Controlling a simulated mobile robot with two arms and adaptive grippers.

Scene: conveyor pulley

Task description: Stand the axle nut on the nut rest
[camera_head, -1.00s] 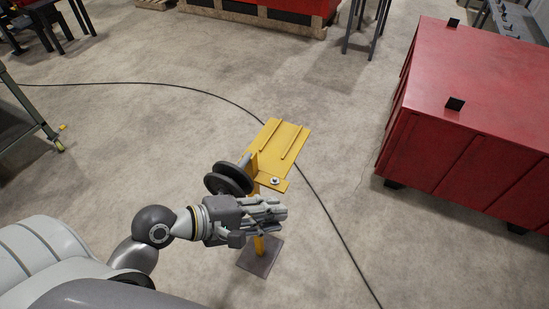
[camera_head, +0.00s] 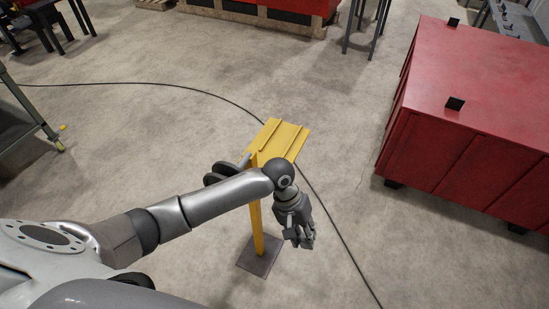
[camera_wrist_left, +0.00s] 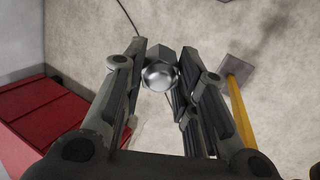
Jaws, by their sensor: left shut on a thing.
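My left gripper (camera_head: 301,240) hangs fingers down, to the right of the yellow stand's post and above the floor. In the left wrist view it is shut on a shiny silver axle nut (camera_wrist_left: 160,74) with a domed face, held between the fingertips. In the head view the nut cannot be made out. The yellow stand (camera_head: 286,136) has a ridged top plate, and my arm hides its near lip. I cannot make out the nut rest. My right gripper is not in view.
A dark pulley wheel (camera_head: 221,168) sits on the stand's left side, partly behind my arm. The post stands on a dark base plate (camera_head: 260,256). A large red cabinet (camera_head: 470,110) is at right. A black cable crosses the floor; the floor around is mostly free.

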